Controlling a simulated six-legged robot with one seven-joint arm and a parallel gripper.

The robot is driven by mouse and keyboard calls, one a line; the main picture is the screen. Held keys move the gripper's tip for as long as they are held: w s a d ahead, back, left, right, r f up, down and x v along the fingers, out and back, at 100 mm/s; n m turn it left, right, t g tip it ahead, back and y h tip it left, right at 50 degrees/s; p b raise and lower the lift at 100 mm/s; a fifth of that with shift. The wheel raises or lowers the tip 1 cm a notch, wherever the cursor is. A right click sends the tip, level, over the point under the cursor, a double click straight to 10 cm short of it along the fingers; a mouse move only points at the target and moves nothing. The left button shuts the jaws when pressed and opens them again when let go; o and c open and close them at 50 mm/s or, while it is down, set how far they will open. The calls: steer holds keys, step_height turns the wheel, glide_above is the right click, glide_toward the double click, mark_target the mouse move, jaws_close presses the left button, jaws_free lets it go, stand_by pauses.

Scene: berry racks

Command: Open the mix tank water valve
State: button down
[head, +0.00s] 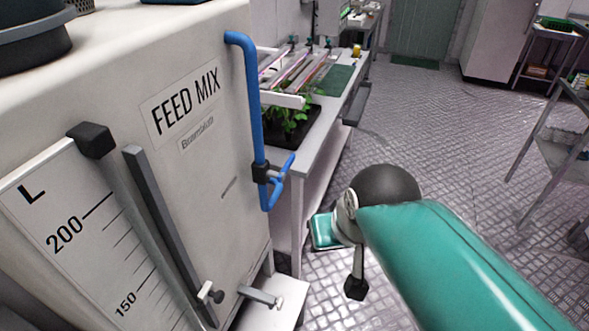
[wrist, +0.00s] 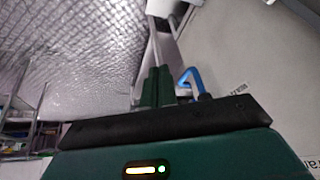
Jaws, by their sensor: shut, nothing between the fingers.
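The mix tank (head: 215,150) is a large white box labelled FEED MIX, at the left of the head view. A blue pipe (head: 249,95) runs down its right side to a valve with a dark body (head: 262,172) and a blue handle (head: 281,178). Blue valve parts (wrist: 189,76) also show in the wrist view, just right of my fingers and partly hidden by the dark hand edge. My gripper (wrist: 155,74) is shut and empty, with its dark green fingers together. They look apart from the valve, but depth is hard to judge.
A bench (head: 322,135) with green plants (head: 290,120) stands behind the tank. The patterned floor (head: 430,130) is open to the right, with racks (head: 555,150) at the far right.

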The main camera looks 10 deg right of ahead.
steer(key=w+a+f+m+g+y, duration=0.3)
steer(key=w+f+m+g+y, duration=0.1)
steer(key=w+f+m+y, duration=0.65)
steer(key=w+d+f+m+t+y, duration=0.4)
steer(key=w+d+m+t+y, duration=0.2)
steer(key=w+d+m+t, duration=0.4)
steer(key=w+d+m, duration=0.1)
steer(key=m, duration=0.2)
steer(key=shift+d+m+t, duration=0.35)
steer(key=shift+d+t, duration=0.05)
steer(key=shift+w+a, duration=0.1)
steer(key=w+a+r, duration=0.5)
steer(key=a+r, duration=0.1)
steer(key=a, duration=0.2)
steer(key=shift+r, duration=0.25)
